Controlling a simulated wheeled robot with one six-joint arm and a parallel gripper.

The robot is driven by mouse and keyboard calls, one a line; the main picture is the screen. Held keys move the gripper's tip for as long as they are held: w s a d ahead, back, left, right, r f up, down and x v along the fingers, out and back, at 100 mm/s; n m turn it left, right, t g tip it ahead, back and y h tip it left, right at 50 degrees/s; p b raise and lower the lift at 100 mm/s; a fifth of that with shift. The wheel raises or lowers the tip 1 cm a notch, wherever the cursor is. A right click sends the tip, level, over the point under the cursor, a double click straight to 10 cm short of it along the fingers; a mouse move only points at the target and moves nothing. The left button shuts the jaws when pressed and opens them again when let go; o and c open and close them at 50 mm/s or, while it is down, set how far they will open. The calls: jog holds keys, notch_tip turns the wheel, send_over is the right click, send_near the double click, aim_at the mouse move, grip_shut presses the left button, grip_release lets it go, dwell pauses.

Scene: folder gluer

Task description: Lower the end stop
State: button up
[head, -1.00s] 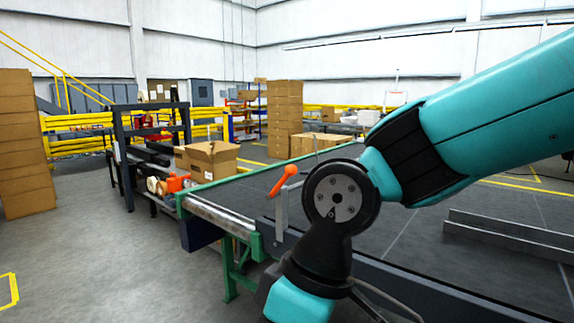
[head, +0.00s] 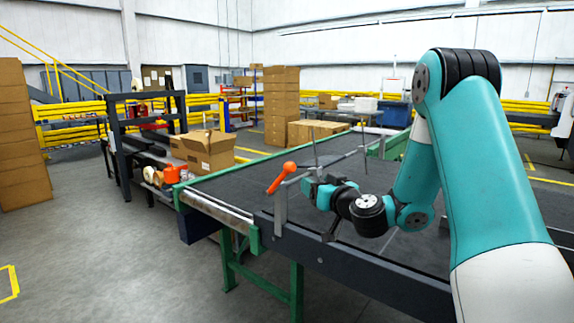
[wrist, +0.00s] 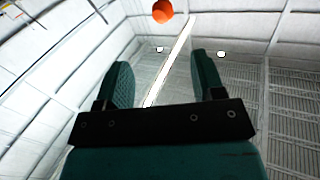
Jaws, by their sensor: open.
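The end stop shows in the head view as a thin grey crossbar (head: 340,159) held above the conveyor bed, with an orange lever handle (head: 281,178) at its near end. The handle slants, its knob end up and to the right, beside a grey upright bracket (head: 280,212). My gripper (head: 307,188) is just right of the handle, over the conveyor's near edge. In the wrist view my gripper (wrist: 160,70) is open, with nothing between its fingers. The round orange handle end (wrist: 162,11) shows beyond the fingertips, apart from them.
The dark conveyor bed (head: 235,182) is clear to the left of the bar. A green-framed roller end (head: 215,207) is at its left. An open carton (head: 208,153) stands behind it. Stacked boxes (head: 281,105) and yellow rails are further back. Floor at left is free.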

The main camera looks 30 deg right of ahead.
aim_at(292, 169)
jog(key=w+p, duration=0.4)
jog(key=w, duration=0.1)
jog(key=w+p, duration=0.4)
jog(key=w, duration=0.1)
jog(key=w+p, duration=0.4)
jog(key=w, duration=0.1)
jog(key=shift+w+d+r+p, duration=0.2)
jog(key=shift+w+d+p, duration=0.05)
jog(key=shift+d+p, duration=0.1)
jog(key=shift+w+d+f, duration=0.1)
jog(key=shift+w+f, duration=0.1)
jog(key=shift+w, duration=0.35)
grip_shut()
jog(key=shift+r, duration=0.1)
